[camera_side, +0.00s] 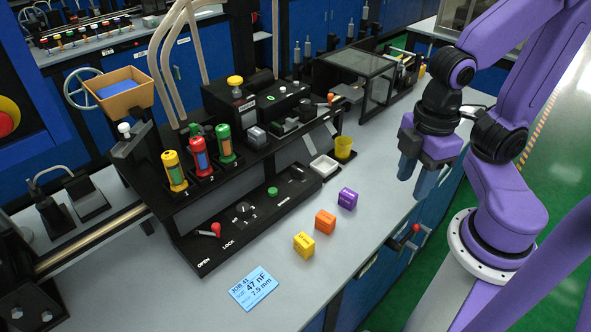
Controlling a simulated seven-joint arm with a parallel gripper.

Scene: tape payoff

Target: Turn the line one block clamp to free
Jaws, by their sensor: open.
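A red-handled lever (215,230) sits on the lower front panel of the black machine, between the printed words OPEN and LOCK. Its handle points toward the right, nearer LOCK. A second red-knobbed lever (412,231) sticks out at the table's front edge. No label naming a line one block clamp can be read, so I cannot tell which lever it is. My gripper (415,184) hangs over the right part of the table, fingers down, apart and empty. It is well right of the panel lever and above the front-edge lever, touching neither.
Yellow (304,244), orange (325,221) and purple (347,198) blocks stand in a row on the table. A blue job card (254,288) lies in front. Yellow, red and green canisters (199,157) stand on the black machine. A yellow cup (343,148) and white tray (323,167) sit behind the blocks.

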